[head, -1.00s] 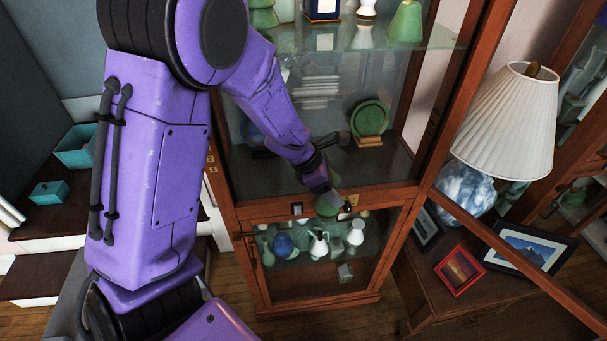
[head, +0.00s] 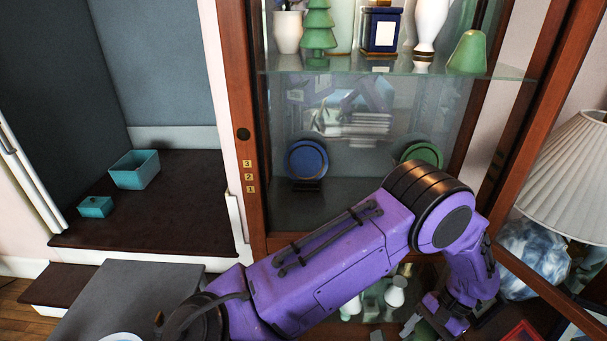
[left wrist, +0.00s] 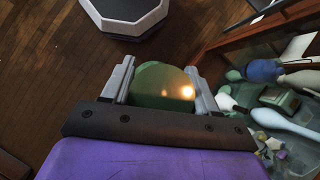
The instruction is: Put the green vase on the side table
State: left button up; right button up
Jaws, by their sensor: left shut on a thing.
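The green vase (left wrist: 160,85) shows in the left wrist view as a rounded, shiny green body between the two grey fingers. My left gripper (left wrist: 158,88) is shut on it. In the head view my left gripper (head: 425,326) is low at the right of centre, in front of the lower cabinet, and the vase cannot be made out there. A flat grey top (head: 140,290) stands at the lower left of the head view; I cannot tell if it is the side table. My right gripper is not in view.
The glass cabinet's shelf (head: 400,68) holds several ornaments; blue (head: 306,160) and green (head: 422,153) plates stand below. A pleated lamp (head: 570,180) and a red frame (head: 522,333) are at the right. Teal boxes (head: 135,170) sit on a dark ledge. The wrist view shows open wooden floor (left wrist: 50,70).

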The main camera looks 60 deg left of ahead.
aim_at(118, 291)
jog(key=z, duration=0.1)
jog(key=k, duration=1.4)
jog(key=z, duration=0.9)
jog(key=k, duration=1.15)
jog(key=z, duration=1.2)
jog(key=k, duration=2.25)
jog(key=u, duration=0.65)
